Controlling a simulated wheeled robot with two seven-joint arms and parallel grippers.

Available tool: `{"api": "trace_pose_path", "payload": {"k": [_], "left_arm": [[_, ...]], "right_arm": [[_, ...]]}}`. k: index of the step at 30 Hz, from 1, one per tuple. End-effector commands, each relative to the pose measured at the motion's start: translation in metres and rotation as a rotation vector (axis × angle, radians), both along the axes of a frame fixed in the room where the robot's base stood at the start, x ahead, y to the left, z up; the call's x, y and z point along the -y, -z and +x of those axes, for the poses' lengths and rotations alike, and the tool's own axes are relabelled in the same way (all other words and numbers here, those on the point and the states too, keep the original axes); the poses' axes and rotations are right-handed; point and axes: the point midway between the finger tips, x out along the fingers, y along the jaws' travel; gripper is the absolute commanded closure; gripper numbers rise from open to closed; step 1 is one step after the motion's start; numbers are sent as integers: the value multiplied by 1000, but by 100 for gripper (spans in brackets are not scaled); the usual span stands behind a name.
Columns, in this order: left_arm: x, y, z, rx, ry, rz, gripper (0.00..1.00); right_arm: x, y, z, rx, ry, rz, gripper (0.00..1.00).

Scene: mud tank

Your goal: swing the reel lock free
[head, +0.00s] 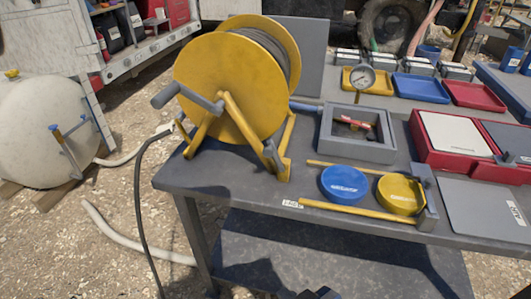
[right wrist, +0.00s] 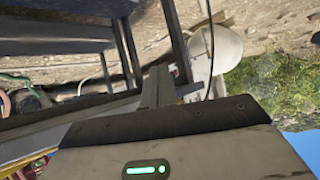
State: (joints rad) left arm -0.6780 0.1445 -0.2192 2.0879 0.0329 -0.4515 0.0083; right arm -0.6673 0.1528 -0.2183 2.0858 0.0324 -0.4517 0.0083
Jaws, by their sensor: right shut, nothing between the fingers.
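A yellow hose reel (head: 225,85) stands on the left part of the grey table, in a yellow frame with a grey crank handle (head: 187,97) on its left side. A small grey lever (head: 272,156), which looks like the reel lock, sits low on the frame's front leg and stands tilted. My right gripper (head: 320,293) only just shows at the bottom edge of the head view, below and in front of the table, well apart from the reel. It is shut and empty. My left gripper is not in view.
A black hose hangs at the table's left. A white tank (head: 40,130) stands on the gravel.

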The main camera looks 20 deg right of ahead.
Motion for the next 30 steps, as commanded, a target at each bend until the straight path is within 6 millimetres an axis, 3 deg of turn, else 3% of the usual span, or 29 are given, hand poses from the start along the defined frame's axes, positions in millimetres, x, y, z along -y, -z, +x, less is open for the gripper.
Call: {"api": "trace_pose_path", "payload": {"k": [4, 8, 12, 16, 18, 22, 25, 30], "left_arm": [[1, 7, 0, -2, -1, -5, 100], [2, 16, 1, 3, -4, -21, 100], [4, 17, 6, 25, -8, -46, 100], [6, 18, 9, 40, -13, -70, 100], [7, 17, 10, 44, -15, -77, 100], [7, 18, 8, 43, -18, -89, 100], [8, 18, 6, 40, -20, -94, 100], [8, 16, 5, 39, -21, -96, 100]], "right_arm": [[-7, -1, 16, 41, -39, -78, 100], [-15, -14, 55, 159, -106, -306, 100], [-21, -55, 105, 362, -114, -640, 100], [-24, -110, 135, 564, -42, -904, 100], [-26, -138, 142, 658, 10, -1010, 100], [-29, -174, 146, 775, 88, -1128, 100], [-31, -186, 145, 813, 113, -1162, 100], [-31, -188, 145, 817, 118, -1167, 100]]}}
